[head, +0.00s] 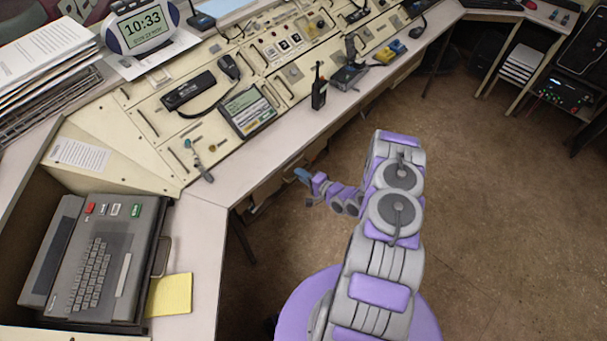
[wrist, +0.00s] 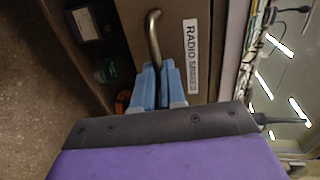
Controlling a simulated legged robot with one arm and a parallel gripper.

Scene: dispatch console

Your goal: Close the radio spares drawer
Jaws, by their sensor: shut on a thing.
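The radio spares drawer front (wrist: 175,40) is brown and fills the upper middle of the wrist view, with a white "RADIO SPARES" label (wrist: 191,56). Its curved metal handle (wrist: 153,35) runs down to the blue fingertips of my gripper (wrist: 160,80), which is shut on the handle's near end. In the head view my gripper (head: 302,176) is low beside the desk's front edge. The drawer is mostly hidden under the desk there, and I cannot tell how far it is open.
The desk edge (head: 290,126) runs above my gripper, with a handheld radio (head: 319,90) and a tablet (head: 249,110) on the console. A dark box (wrist: 84,23) and a green item (wrist: 104,71) lie beside the drawer front in the wrist view. Open floor (head: 480,210) lies to the right.

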